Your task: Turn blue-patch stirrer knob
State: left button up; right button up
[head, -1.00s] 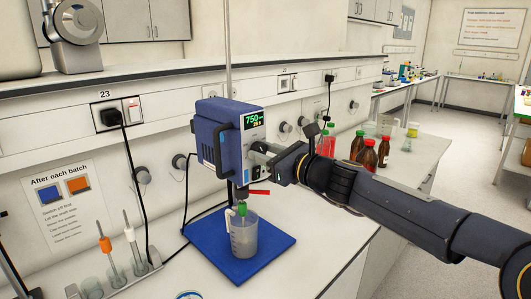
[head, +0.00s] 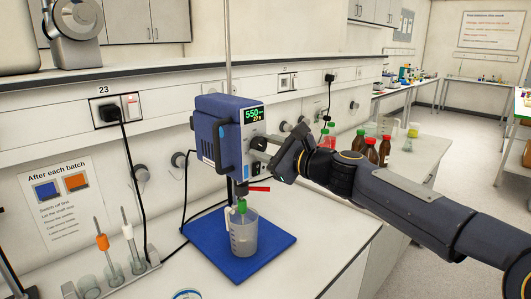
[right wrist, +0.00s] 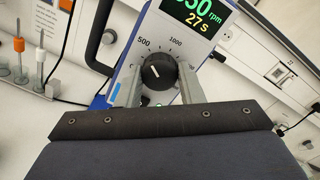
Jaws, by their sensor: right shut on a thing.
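The stirrer (head: 226,130) is a blue box on a rod above a beaker. Its display (head: 253,114) reads 550 with 27 s below. A light blue patch (right wrist: 114,92) shows on its front panel in the right wrist view. The black knob (right wrist: 158,71) has a white pointer line aimed up-left toward the 500 mark of its scale. My right gripper (head: 262,157) is at the panel; in the right wrist view its fingers (right wrist: 159,88) are shut on the knob's two sides. My left gripper is not in view.
A beaker (head: 243,238) of grey liquid stands under the stirrer on a blue mat (head: 272,250). A red lever (head: 259,189) sticks out below the head. Brown bottles (head: 372,150) stand behind my right arm. A rack with probes (head: 113,272) is at left.

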pick_arm(q)
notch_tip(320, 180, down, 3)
jog(key=b, duration=0.2)
jog(key=shift+b, duration=0.4)
pick_arm(e)
jog(key=n, duration=0.6)
pick_arm(q)
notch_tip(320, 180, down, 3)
jog(key=b, duration=0.2)
jog(key=shift+b, duration=0.4)
pick_arm(e)
jog(key=n, duration=0.6)
jog(key=shift+h, duration=0.3)
jog(key=shift+n, duration=0.4)
jog(key=o, duration=1)
jog(key=shift+s, duration=0.1)
